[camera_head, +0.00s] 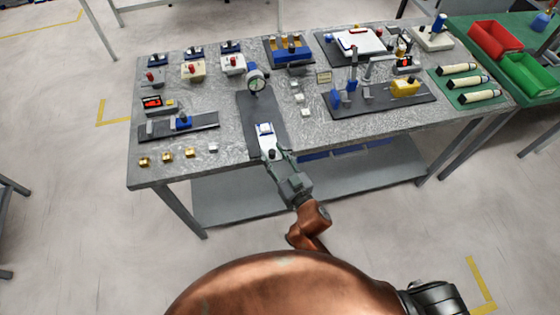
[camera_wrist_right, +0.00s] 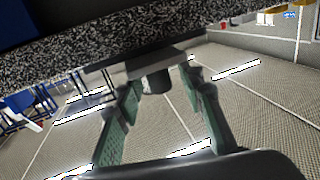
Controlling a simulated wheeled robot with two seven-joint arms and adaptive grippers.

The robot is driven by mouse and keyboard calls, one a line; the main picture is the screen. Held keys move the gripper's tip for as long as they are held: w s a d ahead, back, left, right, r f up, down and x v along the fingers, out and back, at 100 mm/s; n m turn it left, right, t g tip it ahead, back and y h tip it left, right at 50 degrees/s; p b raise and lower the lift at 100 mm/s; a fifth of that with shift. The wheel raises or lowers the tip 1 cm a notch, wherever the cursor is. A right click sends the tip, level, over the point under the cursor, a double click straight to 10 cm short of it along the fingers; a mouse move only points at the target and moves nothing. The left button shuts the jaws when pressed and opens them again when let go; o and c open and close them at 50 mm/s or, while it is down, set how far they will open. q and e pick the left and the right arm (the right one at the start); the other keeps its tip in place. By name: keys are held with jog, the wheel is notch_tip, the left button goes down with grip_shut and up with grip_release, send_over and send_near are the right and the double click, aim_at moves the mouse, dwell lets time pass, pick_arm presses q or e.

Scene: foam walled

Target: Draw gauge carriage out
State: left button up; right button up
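A round dial gauge (camera_head: 256,82) stands farther back on that plate. My right gripper (camera_head: 272,154) is at the near end of the carriage, by the table's front edge. In the right wrist view, its green-padded fingers (camera_wrist_right: 162,95) are spread apart. A dark round knob (camera_wrist_right: 155,81) shows between their tips, with gaps on both sides. My left gripper is not in view.
On the speckled table (camera_head: 225,165), a slide fixture (camera_head: 180,125) and several brass blocks lie to the left. A fixture plate with a yellow block (camera_head: 404,87) lies to the right. Floor in front of the table is clear.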

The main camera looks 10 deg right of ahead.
jog(key=v, duration=1.1)
jog(key=shift+s, duration=0.3)
jog(key=d+f+g+h, duration=0.1)
jog(key=d+f+g, duration=0.1)
jog(key=f, duration=1)
jog(key=d+f+g+h, duration=0.1)
jog(key=f+g, duration=0.1)
jog(key=f, duration=1.1)
jog(key=s+d+f+g+h+p, duration=0.15)
jog(key=s+d+f, duration=0.3)
jog(key=f, duration=0.55)
jog(key=s+d+f+g, duration=0.3)
jog(key=s+f, duration=0.2)
jog(key=f, duration=0.6)
jog(key=s+d+f+m+g+h+p, duration=0.15)
jog(key=s+d+f, duration=0.25)
jog(key=s+f, duration=0.4)
jog(key=s+d+f+n+g+b, duration=0.1)
jog(key=s+d+f+g, duration=0.25)
jog(key=s+f, duration=0.5)
jog(key=s+d+f+g, duration=0.1)
jog(key=s+d, duration=0.1)
jog(key=s, duration=0.8)
jog(key=s+d+f+m+g+p, duration=0.1)
jog(key=s+d+f+g, duration=0.1)
jog(key=s, duration=0.8)
jog(key=shift+f, duration=0.15)
